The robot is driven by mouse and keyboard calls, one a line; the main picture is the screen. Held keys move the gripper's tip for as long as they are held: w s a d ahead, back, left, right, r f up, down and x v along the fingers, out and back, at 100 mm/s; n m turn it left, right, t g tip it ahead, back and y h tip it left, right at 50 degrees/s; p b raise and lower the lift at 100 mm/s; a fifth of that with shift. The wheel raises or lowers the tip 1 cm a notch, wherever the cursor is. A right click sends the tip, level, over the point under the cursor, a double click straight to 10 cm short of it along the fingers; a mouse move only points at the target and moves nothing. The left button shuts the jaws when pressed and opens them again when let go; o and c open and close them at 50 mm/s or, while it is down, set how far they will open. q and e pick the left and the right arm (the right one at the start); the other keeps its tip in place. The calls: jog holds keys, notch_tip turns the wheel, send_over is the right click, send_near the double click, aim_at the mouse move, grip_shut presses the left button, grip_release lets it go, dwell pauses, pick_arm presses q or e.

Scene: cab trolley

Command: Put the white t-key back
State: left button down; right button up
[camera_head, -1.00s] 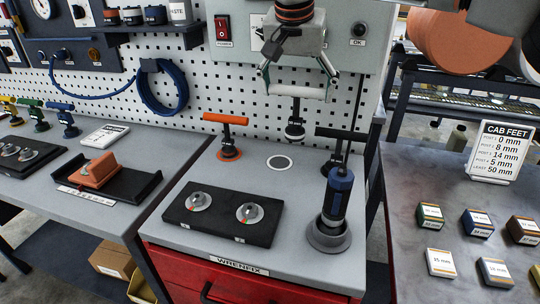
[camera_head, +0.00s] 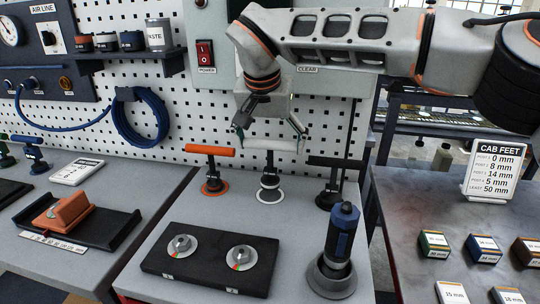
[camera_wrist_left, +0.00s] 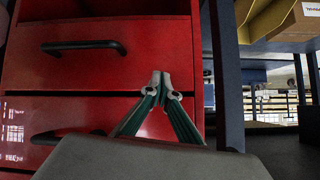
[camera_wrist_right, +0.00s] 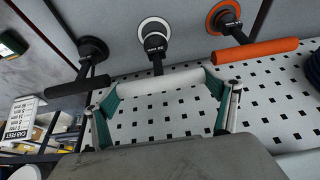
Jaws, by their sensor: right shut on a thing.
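The white t-key (camera_head: 270,144) has a white crossbar on a dark stem and foot. My right gripper (camera_head: 270,140) is shut on its crossbar, one finger at each end, as the right wrist view also shows (camera_wrist_right: 160,80). The key is upright with its foot within the white ring (camera_head: 270,194) on the grey bench top; I cannot tell for sure that it touches. The orange t-key (camera_head: 212,151) stands left of it, the black t-key (camera_head: 336,162) right. My left gripper (camera_wrist_left: 160,80) is shut and empty, in front of the red drawers (camera_wrist_left: 100,75).
A black tray with two round dials (camera_head: 210,260) lies in front of the keys. A blue and black tool (camera_head: 342,235) stands in a round holder at the front right. The pegboard wall (camera_head: 180,110) and a grey panel are close behind the right gripper.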

notch_tip(320, 180, down, 3)
jog(key=shift+w+r, duration=0.1)
pick_arm(q)
jog(key=shift+w+r, duration=0.3)
jog(key=shift+w, duration=0.05)
pick_arm(e)
jog(key=o, duration=1.3)
jog(key=shift+o, duration=1.1)
jog(key=shift+r, duration=0.35)
pick_arm(q)
jog(key=shift+s+d+r+p, duration=0.2)
jog(key=shift+r+p, duration=0.3)
jog(key=shift+p, duration=0.7)
pick_arm(e)
jog(key=v, duration=1.1)
jog(key=shift+s+r, duration=0.2)
